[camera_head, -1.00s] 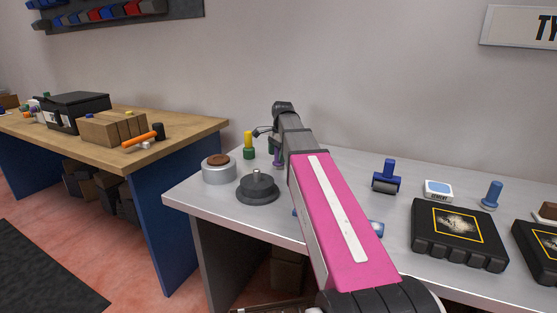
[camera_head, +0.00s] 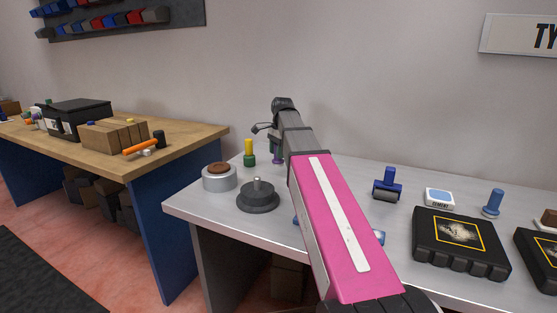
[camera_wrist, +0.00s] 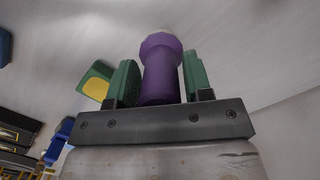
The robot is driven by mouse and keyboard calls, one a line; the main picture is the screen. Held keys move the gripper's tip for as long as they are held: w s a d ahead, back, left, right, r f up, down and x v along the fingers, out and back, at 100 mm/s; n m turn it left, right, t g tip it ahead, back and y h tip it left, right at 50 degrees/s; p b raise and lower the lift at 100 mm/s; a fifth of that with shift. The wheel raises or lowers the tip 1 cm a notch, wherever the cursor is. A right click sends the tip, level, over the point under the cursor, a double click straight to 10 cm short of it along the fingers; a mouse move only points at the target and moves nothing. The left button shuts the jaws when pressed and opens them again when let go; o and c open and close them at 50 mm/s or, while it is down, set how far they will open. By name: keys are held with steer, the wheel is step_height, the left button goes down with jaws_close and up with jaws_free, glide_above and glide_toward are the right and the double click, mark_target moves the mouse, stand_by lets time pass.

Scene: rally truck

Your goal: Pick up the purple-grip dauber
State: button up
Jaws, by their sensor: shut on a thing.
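The purple-grip dauber (camera_wrist: 161,70) stands between the two green finger pads of my gripper (camera_wrist: 160,62) in the wrist view. My gripper is shut on its purple grip. In the head view the dauber (camera_head: 276,153) is a small purple piece with a grey-green lower part, mostly hidden behind my pink arm. Whether its base touches the table cannot be told.
A yellow-grip dauber with a green base (camera_head: 249,153) stands close on the left, also in the wrist view (camera_wrist: 96,84). A silver tin (camera_head: 219,178), a dark round weight (camera_head: 258,195), a blue roller (camera_head: 387,185) and a black case (camera_head: 461,242) share the grey table (camera_head: 335,165).

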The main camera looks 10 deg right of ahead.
steer(key=s+a+r, duration=0.6)
steer(key=s+a, duration=0.1)
steer(key=a, duration=0.1)
steer(key=shift+s+a+r, duration=0.15)
steer(key=shift+a+r, duration=0.05)
steer(key=shift+a, duration=0.05)
